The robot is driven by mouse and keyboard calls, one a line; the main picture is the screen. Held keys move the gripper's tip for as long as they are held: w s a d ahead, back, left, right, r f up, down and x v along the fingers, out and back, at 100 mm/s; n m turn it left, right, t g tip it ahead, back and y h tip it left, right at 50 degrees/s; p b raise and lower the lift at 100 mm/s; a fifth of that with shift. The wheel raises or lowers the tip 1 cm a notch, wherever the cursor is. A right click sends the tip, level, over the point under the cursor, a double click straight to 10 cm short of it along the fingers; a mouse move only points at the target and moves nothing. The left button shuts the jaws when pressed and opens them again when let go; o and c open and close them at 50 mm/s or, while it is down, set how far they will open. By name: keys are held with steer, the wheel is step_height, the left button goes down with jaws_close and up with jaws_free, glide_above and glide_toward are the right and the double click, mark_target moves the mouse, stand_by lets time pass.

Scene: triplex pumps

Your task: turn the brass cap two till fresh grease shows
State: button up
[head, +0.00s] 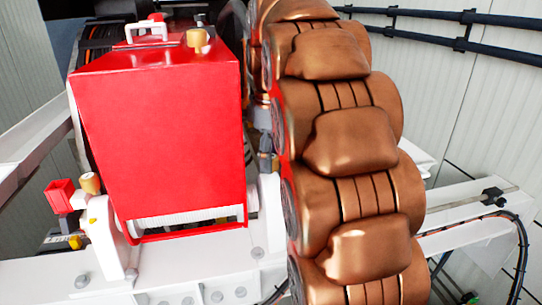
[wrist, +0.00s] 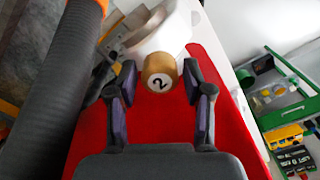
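The brass cap two (wrist: 159,72) shows in the wrist view as a round brass cap with a black "2" on a white disc, facing the camera. My gripper (wrist: 160,72) is open, with one dark finger on each side of the cap. A narrow gap seems to show between each finger and the cap. No grease is visible around it. In the head view, one brass cap (head: 197,40) is on top of the red housing (head: 160,130), and another brass cap (head: 91,183) is at its lower left. No numbers are readable there, and my gripper is not seen.
A white rounded part (wrist: 165,30) sits right behind cap two. A dark ribbed hose (wrist: 48,95) runs along the left of the wrist view. Coloured boxes (wrist: 290,140) lie at the right. In the head view, large copper-coloured housings (head: 350,140) stand right of the red housing.

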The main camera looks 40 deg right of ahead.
steer(key=c, duration=0.8)
steer(key=shift+m, duration=0.3)
steer(key=m+b, duration=0.1)
steer(key=m, duration=0.1)
steer(key=shift+f+m+b, duration=0.15)
steer(key=shift+m+b, duration=0.15)
steer(key=shift+b, duration=0.05)
steer(key=m+b, duration=0.1)
steer(key=m, duration=0.4)
steer(key=shift+m, duration=0.3)
steer(key=m, duration=0.4)
steer(key=shift+r+m, duration=0.2)
steer(key=shift+m, duration=2.1)
